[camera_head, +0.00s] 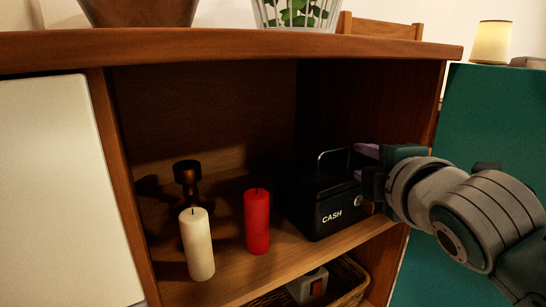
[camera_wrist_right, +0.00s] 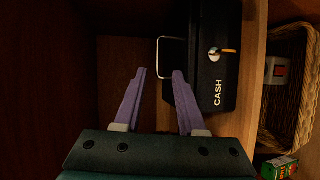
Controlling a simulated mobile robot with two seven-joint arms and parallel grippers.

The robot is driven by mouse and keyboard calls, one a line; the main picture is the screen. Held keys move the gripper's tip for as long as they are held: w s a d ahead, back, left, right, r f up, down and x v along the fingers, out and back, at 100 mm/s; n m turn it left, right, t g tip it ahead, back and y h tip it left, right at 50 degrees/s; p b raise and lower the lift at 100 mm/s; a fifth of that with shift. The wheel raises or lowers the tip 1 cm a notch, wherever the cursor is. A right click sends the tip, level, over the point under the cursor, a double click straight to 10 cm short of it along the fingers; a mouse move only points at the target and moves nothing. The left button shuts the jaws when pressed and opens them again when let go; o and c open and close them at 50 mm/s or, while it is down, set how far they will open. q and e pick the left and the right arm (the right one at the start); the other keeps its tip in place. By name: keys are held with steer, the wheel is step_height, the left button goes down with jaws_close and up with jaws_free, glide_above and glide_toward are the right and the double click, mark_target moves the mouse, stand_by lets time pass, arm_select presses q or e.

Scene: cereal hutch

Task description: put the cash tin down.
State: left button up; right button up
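The black cash tin (camera_head: 325,212), marked CASH, stands on the hutch's shelf with its wire handle (camera_head: 320,165) raised. It also shows in the right wrist view (camera_wrist_right: 212,75), where its handle (camera_wrist_right: 158,55) reaches toward the gap between my fingertips. My right gripper (camera_head: 357,162) is at the tin's right side, near the top. In the wrist view its two purple fingers (camera_wrist_right: 159,73) are apart, with nothing clamped between them. My left gripper is not in view.
A red candle (camera_head: 257,222), a cream candle (camera_head: 197,245) and a dark candlestick (camera_head: 187,180) stand left of the tin. The hutch's top board (camera_head: 230,45) runs above. A wicker basket (camera_wrist_right: 287,95) holding a grey item (camera_wrist_right: 276,70) sits below the shelf.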

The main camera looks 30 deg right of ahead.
steer(key=s+a+f+m+g+y, duration=0.2)
steer(key=s+a+f+m+g, duration=0.1)
steer(key=s, duration=0.5)
steer(key=s+a+f+m+g+y, duration=0.2)
steer(key=s+a+f+m+g, duration=0.2)
steer(key=s, duration=0.4)
steer(key=s+a+f+m+g+y, duration=0.2)
steer(key=s+a+f+m+g, duration=0.1)
steer(key=s, duration=0.5)
steer(key=a+f+m, duration=0.1)
steer(key=a+m, duration=0.1)
steer(key=a, duration=0.1)
steer(key=shift+s+f+g, duration=0.2)
steer(key=shift+f+g, duration=0.1)
